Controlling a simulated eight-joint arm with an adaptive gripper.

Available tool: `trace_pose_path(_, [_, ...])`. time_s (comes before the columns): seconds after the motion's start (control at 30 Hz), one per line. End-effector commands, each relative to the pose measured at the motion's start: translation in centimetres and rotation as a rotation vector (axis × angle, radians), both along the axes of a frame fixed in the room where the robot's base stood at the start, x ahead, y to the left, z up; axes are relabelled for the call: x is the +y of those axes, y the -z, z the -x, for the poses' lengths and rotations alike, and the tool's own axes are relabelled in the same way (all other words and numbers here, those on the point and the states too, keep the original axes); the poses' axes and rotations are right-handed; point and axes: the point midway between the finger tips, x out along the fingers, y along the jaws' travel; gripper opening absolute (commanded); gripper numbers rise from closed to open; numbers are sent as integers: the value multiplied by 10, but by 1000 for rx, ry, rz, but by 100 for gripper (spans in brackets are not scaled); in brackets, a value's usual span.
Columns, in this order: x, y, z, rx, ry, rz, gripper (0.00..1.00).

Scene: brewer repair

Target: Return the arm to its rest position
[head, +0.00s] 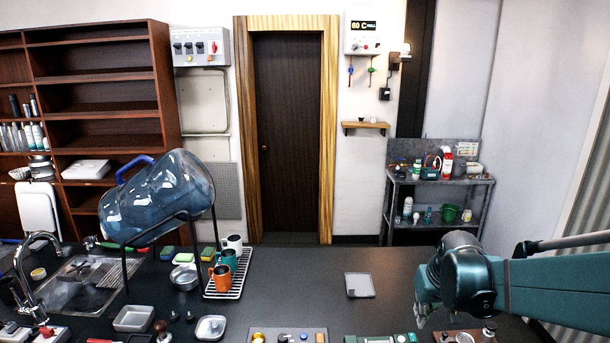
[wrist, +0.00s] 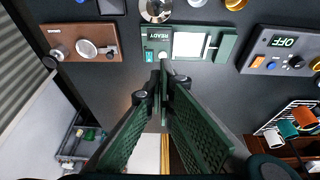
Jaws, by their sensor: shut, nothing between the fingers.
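My teal arm (head: 550,286) reaches in from the right edge in the head view. Its wrist end hangs over the right part of the dark counter (head: 312,272). My gripper (wrist: 163,72) shows in the wrist view with its two green ribbed fingers meeting at the tips. It is shut and holds nothing. The tips point at bare counter beside a green device with a READY label (wrist: 190,44). In the head view the fingers are mostly hidden by the arm.
A brown board with metal parts (wrist: 80,43) and a control box reading OFF (wrist: 286,52) lie near the gripper. A grey flat tray (head: 360,285) lies left of my arm. A water jug (head: 158,198) on a stand and a mug rack (head: 236,287) are further left.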

Motion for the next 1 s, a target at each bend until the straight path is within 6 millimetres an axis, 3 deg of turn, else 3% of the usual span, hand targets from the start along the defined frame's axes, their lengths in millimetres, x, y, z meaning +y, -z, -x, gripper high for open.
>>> trace_pose_path(0.5, [39, -24, 60, -83, 1, 8, 0])
trace_pose_path(1.0, [70, -29, 120, -162, -1, 5, 0])
